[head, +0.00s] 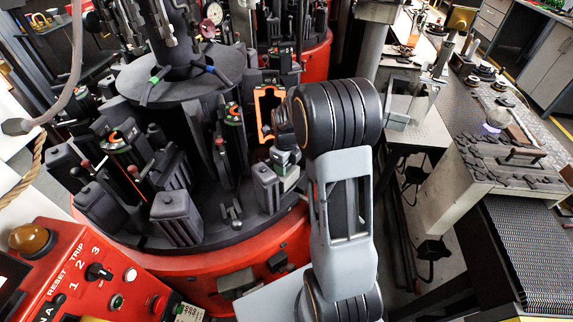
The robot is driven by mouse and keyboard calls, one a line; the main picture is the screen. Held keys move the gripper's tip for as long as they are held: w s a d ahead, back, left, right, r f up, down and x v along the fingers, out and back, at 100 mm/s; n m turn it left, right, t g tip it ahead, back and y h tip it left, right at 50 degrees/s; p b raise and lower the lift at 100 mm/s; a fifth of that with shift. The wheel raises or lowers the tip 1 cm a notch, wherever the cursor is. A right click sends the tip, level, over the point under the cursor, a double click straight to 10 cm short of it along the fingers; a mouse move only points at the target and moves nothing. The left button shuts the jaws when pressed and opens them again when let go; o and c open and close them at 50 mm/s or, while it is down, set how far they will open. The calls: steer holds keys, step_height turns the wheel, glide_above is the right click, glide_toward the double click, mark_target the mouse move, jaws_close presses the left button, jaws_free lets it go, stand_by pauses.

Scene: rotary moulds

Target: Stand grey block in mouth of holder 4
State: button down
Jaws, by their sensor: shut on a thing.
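My arm reaches in from the lower middle, and its thick dark joint bends left towards the rotary table. My gripper (285,160) is small and partly covered by my own wrist, low over the right side of the black table. It is shut on a pale grey block (289,179), of which only a part shows. An orange-edged open holder (262,113) stands upright just behind and left of my wrist. I cannot read a number on any holder, so I cannot tell which is holder 4. The block appears apart from the orange-edged holder.
Several dark moulds stand around the black rotary table, such as a box-shaped one (176,216) at front and a slim one (266,188) left of my gripper. A red control panel (75,270) fills the lower left. A steel bench (500,150) stands right.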

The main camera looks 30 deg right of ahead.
steer(key=shift+f, duration=0.15)
steer(key=shift+c, duration=2.1)
jaws_free()
steer(key=shift+f, duration=0.1)
step_height(320, 180, up, 11)
steer(key=s+a+r+n+t, duration=0.1)
steer(key=s+a+n, duration=0.2)
steer(key=n, duration=0.7)
steer(key=s+a+r+n+t, duration=0.1)
steer(key=s+a+n, duration=0.2)
steer(key=s+n, duration=0.5)
steer(key=s+a+r+n+t, duration=0.1)
steer(key=s+a+n, duration=0.2)
steer(key=n, duration=1)
steer(key=shift+s+a+r+t, duration=0.2)
steer(key=shift+s+a+t, duration=0.2)
steer(key=shift+s, duration=1.05)
